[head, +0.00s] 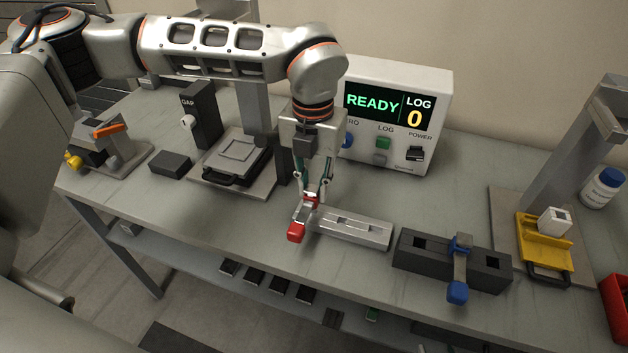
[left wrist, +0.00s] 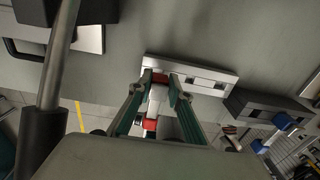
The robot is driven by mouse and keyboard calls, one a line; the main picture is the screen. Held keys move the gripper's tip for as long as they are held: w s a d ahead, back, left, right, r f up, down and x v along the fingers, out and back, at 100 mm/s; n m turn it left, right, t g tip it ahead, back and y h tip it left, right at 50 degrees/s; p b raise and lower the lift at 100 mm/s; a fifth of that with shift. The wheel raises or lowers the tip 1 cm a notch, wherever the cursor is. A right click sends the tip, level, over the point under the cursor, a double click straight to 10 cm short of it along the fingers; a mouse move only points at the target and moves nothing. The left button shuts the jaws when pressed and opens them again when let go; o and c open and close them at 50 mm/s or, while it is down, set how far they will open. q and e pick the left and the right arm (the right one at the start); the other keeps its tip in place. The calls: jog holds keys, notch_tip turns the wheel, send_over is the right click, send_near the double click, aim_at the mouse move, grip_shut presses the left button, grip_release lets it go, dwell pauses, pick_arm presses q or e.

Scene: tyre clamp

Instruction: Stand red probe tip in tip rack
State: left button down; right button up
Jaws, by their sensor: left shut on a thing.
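The red probe tip (head: 296,232) has red ends and a pale middle. My left gripper (head: 313,192) is shut on it, pointing down at the left end of a light metal bar with slots (head: 378,237). In the left wrist view the tip (left wrist: 150,124) lies between the fingers of the left gripper (left wrist: 155,88). I cannot tell whether the tip touches the bar. A dark block with square holes (head: 408,263), apparently the tip rack, stands to the right. A blue-ended piece (head: 457,291) sits at its middle. My right gripper is out of view.
A READY display box (head: 385,150) stands behind the gripper. A gauge stand with a flat plate (head: 215,180) is to the left. A yellow fixture (head: 545,252) on a stand base and a white bottle (head: 602,188) are at the right. The table's front edge is close.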

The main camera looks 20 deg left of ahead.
pick_arm(q)
jog(key=shift+f, duration=0.1)
pick_arm(e)
jog(key=shift+w+r, duration=0.2)
jog(key=shift+r, duration=0.1)
pick_arm(q)
jog(key=shift+f, duration=0.1)
pick_arm(e)
jog(key=shift+f, duration=0.2)
pick_arm(q)
jog(key=shift+f, duration=0.1)
pick_arm(e)
jog(key=shift+s+f, duration=0.15)
jog(key=shift+f, duration=0.15)
pick_arm(q)
jog(key=shift+f+b, duration=0.15)
jog(key=shift+b, duration=0.2)
jog(key=shift+f, duration=0.25)
pick_arm(e)
jog(key=shift+s+f, duration=0.1)
jog(key=shift+f, duration=0.3)
dwell(0.4)
pick_arm(q)
jog(key=shift+f+b, duration=0.65)
jog(key=shift+f, duration=0.1)
pick_arm(e)
jog(key=shift+s+f, duration=0.1)
jog(key=shift+f, duration=0.4)
